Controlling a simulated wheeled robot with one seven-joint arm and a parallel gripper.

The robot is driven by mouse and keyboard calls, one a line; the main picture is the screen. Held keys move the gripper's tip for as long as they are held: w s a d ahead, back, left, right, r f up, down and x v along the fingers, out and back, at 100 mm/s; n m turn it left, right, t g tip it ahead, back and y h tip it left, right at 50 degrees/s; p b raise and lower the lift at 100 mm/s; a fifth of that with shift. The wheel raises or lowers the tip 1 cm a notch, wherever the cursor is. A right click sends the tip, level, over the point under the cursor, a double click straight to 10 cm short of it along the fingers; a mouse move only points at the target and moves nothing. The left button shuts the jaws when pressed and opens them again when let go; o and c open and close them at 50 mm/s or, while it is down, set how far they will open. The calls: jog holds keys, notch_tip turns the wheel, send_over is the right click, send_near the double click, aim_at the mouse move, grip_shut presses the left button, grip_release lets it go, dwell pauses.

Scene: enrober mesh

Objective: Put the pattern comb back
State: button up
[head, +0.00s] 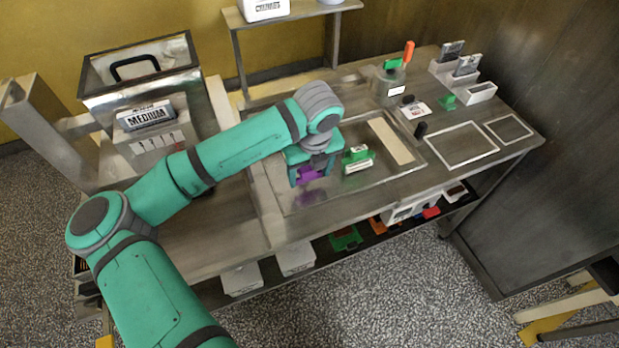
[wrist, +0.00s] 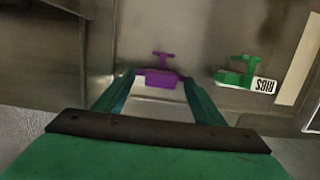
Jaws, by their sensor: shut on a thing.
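My gripper (head: 318,168) is over the shallow steel tray (head: 300,205) in the middle of the bench. It is shut on a purple piece (head: 312,193), likely the pattern comb. In the wrist view the purple piece (wrist: 157,77) has a T-shaped handle and sits between my fingertips (wrist: 160,84). Whether it touches the tray is unclear. A green piece (head: 356,157) with a white label is apart, to the right of my gripper; in the wrist view the green piece (wrist: 240,74) has a label reading RIBS (wrist: 265,86).
At the back right stands a stepped holder (head: 465,80) with grey labelled pieces. A jar (head: 388,86) holds green and orange-handled tools. A small green piece (head: 447,103) lies near the holder. Two white-framed panels (head: 460,146) lie at right. A box labelled MEDIUM (head: 150,118) stands at left.

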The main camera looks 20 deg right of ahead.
jog(key=shift+f, duration=1.2)
jog(key=shift+f, duration=0.1)
jog(key=o, duration=1)
jog(key=r, duration=0.4)
jog(key=s+r, duration=0.1)
jog(key=r, duration=0.3)
jog(key=s+r, duration=0.1)
jog(key=r, duration=0.3)
jog(key=shift+w, duration=0.1)
